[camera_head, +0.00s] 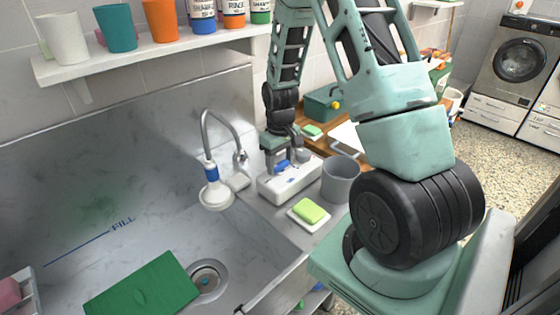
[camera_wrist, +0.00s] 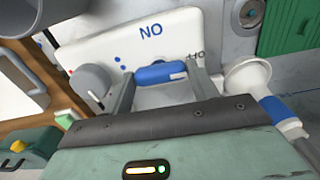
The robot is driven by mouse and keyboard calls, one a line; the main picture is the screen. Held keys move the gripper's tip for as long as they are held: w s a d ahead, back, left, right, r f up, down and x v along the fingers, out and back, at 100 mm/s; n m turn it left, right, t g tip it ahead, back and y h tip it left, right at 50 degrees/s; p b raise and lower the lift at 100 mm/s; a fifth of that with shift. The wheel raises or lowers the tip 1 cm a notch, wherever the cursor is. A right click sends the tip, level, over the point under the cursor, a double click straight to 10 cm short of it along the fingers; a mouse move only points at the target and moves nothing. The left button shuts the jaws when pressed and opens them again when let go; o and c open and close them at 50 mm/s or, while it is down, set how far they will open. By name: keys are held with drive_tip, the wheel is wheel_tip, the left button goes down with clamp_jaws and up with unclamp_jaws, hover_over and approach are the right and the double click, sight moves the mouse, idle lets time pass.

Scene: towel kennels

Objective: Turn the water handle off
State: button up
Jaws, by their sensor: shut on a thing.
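The blue water handle (camera_head: 283,167) is on a white control box (camera_head: 292,186) beside the sink. In the wrist view the blue handle (camera_wrist: 160,73) lies crosswise between the two grey fingers of my gripper (camera_wrist: 162,82), which is shut on it. The box (camera_wrist: 85,45) carries a blue ON label, upside down, above the handle. A smaller dark OFF label, also upside down, is by the right fingertip. In the head view my gripper (camera_head: 275,150) reaches down onto the box from above. The handle's far side and pivot are partly hidden.
The shower head (camera_head: 215,195) hangs over the sink close by. A grey cup (camera_head: 340,179) and a green sponge (camera_head: 309,210) stand right of the box. A shelf (camera_head: 150,55) with cups and bottles is above.

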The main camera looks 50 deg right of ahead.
sight(279, 163)
drive_tip(key=o, duration=1)
wheel_tip(279, 163, up, 18)
drive_tip(key=b, duration=0.2)
drive_tip(key=shift+f+b, duration=0.25)
drive_tip(key=shift+b, duration=0.05)
drive_tip(key=shift+a, duration=0.1)
